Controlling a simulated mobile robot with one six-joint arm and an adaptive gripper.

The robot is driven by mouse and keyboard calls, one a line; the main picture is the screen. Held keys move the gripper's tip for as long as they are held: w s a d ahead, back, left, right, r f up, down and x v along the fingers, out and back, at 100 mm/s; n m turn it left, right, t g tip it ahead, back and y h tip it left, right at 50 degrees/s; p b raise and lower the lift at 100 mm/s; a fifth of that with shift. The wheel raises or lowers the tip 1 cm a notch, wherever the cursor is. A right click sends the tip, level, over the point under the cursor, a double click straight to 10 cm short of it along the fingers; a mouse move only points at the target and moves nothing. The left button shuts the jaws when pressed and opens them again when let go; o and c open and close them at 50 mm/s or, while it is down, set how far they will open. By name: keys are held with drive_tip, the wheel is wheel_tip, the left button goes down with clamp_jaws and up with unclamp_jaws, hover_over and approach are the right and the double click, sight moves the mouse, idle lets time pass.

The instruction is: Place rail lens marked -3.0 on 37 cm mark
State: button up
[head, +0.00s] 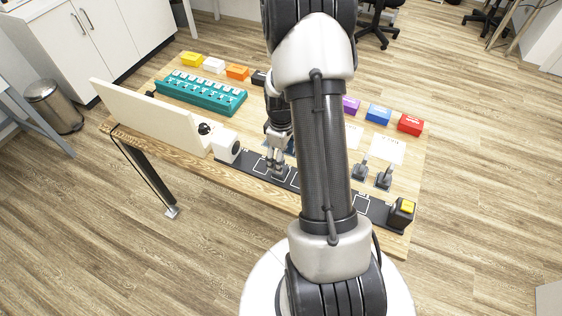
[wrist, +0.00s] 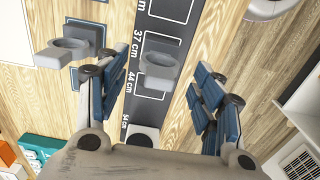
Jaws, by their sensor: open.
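A grey ring-shaped lens holder (wrist: 160,68) stands on the black rail (wrist: 172,25) beside the 37 cm label (wrist: 138,43) in the wrist view. No power marking is readable on it. My gripper (wrist: 148,76) is open, with a finger on each side of this holder and gaps between. A second grey ring holder (wrist: 68,52) stands off the rail on a blue-grey pad, outside the left finger. In the head view my gripper (head: 276,163) is low over the rail (head: 255,168), and my arm hides part of it.
Two grey holders (head: 360,172) (head: 383,180) stand right of my arm near white cards (head: 387,150). A white box (head: 226,146) is at the rail's left end, a black-yellow one (head: 402,212) at its right. A teal rack (head: 200,92) and coloured boxes (head: 410,124) line the back.

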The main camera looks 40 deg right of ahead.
wheel_tip(320, 180, up, 5)
drive_tip(key=shift+r+p, duration=0.15)
drive_tip(key=shift+p, duration=0.4)
drive_tip(key=a+r+m+t, duration=0.1)
drive_tip(key=a+r, duration=0.6)
drive_tip(key=r, duration=0.4)
drive_tip(key=s+a+r+m+t, duration=0.3)
drive_tip(key=s+a+r, duration=1.1)
drive_tip(key=a+r, duration=0.1)
drive_tip(key=shift+s+a+m+t, duration=0.3)
drive_tip(key=shift+s+a, duration=0.1)
drive_tip(key=shift+a, duration=0.4)
